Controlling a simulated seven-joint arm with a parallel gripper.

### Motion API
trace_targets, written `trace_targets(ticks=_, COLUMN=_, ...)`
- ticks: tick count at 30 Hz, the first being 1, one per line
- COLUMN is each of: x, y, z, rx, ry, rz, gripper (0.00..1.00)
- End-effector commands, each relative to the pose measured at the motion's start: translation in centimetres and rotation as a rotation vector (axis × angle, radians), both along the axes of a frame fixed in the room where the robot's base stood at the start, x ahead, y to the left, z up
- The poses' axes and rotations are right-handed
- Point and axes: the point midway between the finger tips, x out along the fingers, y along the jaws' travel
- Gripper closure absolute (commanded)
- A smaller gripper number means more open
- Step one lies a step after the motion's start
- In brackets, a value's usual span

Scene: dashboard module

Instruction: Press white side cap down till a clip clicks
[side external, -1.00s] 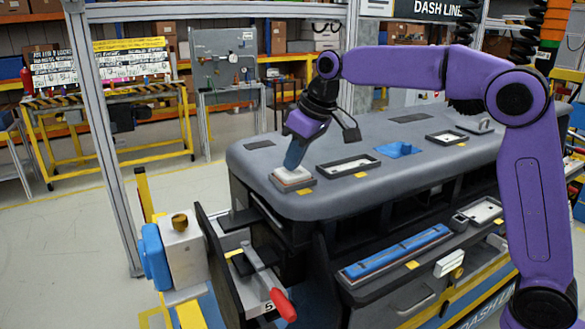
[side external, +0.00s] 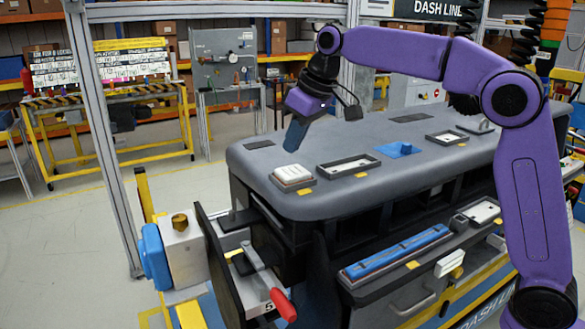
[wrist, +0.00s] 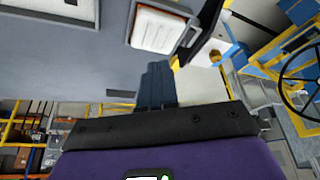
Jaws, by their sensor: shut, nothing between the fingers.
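The white side cap (side external: 292,174) sits in a dark frame at the near left end of the grey dashboard module (side external: 255,170). In the wrist view the cap (wrist: 158,28) lies at the top, just beyond my fingertips. My gripper (side external: 290,149) is shut and empty, pointing down above the module. Its fingertips are apart from the cap, a little above and behind it. The closed fingers also show in the wrist view (wrist: 157,72). The clip is hidden, and I cannot tell whether the cap is fully seated.
A dark-framed slot (side external: 348,166) lies right of the cap, with a blue piece (side external: 400,149) and another framed slot (side external: 446,138) farther right. A clamp with a red handle (side external: 283,305) stands at the near left.

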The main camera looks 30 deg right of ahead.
Motion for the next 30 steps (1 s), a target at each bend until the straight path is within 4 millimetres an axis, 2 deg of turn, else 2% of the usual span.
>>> trace_targets(ticks=14, x=0.0, y=0.0, z=3.9, rx=0.001, ry=-0.002, rz=-0.001, gripper=1.0)
trace_targets(ticks=30, x=-0.1, y=0.0, z=4.1, rx=0.001, ry=-0.001, rz=-0.001, gripper=1.0)
